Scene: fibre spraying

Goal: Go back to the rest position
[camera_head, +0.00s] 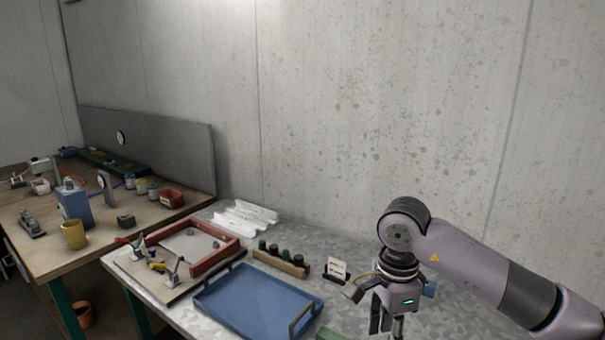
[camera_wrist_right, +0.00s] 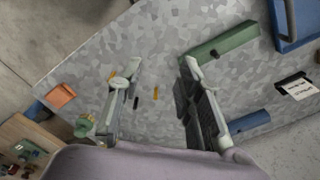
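My right arm comes in from the right in the head view, and its gripper (camera_head: 386,324) points down over the grey metal table (camera_head: 200,318). In the right wrist view the two fingers of this gripper (camera_wrist_right: 161,72) stand wide apart with nothing between them. Small yellow and dark pieces (camera_wrist_right: 155,93) lie on the table surface below the gap. My left arm and gripper are not in view.
A blue tray (camera_head: 252,296), a red frame with clamps (camera_head: 212,259), a block with dark-topped bottles (camera_head: 281,261) and a small sign (camera_head: 337,268) stand left of the gripper. A green bar (camera_wrist_right: 222,44) lies beside the fingers. A concrete wall (camera_head: 380,100) rises behind.

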